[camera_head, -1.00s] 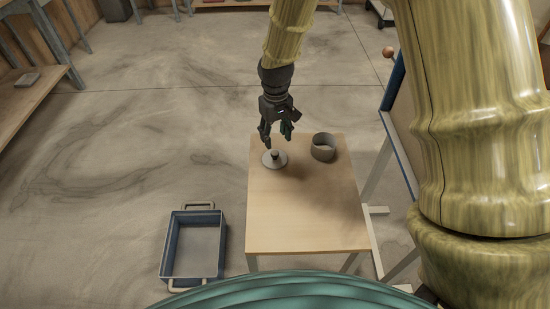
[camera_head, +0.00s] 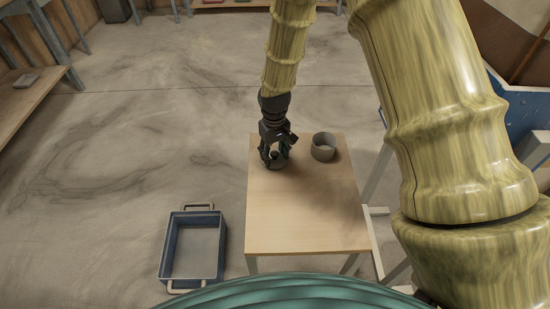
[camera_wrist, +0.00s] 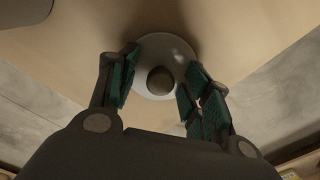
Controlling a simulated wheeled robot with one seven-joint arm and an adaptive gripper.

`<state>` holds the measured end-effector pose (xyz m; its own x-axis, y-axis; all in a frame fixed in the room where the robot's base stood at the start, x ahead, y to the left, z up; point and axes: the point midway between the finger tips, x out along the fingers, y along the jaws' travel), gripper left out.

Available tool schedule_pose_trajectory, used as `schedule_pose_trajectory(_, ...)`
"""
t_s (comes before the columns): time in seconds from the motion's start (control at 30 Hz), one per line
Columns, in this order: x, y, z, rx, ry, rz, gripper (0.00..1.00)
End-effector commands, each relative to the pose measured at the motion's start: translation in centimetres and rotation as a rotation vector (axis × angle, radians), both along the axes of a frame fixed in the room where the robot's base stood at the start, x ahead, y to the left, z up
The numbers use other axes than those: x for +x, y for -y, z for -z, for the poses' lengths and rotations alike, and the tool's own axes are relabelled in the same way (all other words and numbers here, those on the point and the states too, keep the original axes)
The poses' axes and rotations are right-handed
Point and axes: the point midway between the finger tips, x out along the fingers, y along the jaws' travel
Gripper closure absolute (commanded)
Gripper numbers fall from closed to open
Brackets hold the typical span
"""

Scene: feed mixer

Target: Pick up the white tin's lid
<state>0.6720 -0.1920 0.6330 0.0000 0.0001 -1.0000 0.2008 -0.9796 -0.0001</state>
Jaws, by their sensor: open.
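The lid is a pale round disc with a dark round knob; in the wrist view the lid (camera_wrist: 152,50) lies flat on the table with its knob (camera_wrist: 160,81) between my fingers. My gripper (camera_wrist: 160,88) is open, one finger on each side of the knob, with a gap showing on both sides. In the head view my gripper (camera_head: 274,160) is low over the table's far left corner and hides most of the lid. The tin (camera_head: 323,147), a grey open cylinder, stands upright to the right of my gripper.
The small wooden table (camera_head: 300,215) is bare toward its near side. A blue tray with handles (camera_head: 165,250) sits on the floor to the left. A blue-sided structure (camera_head: 528,115) stands at the right.

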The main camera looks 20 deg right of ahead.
Motion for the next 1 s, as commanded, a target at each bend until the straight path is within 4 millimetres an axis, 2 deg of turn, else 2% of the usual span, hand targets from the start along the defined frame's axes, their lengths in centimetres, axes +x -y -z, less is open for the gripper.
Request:
schedule_pose_trajectory(0.1,0.0,0.0,0.0,0.000,0.000,0.000,0.51)
schedule_pose_trajectory(0.37,0.0,0.0,0.0,0.000,0.000,0.000,0.99)
schedule_pose_trajectory(0.73,0.0,0.0,-0.3,0.000,0.000,0.000,1.00)
schedule_pose_trajectory(1.0,0.1,0.0,-3.0,0.000,0.002,0.000,1.00)
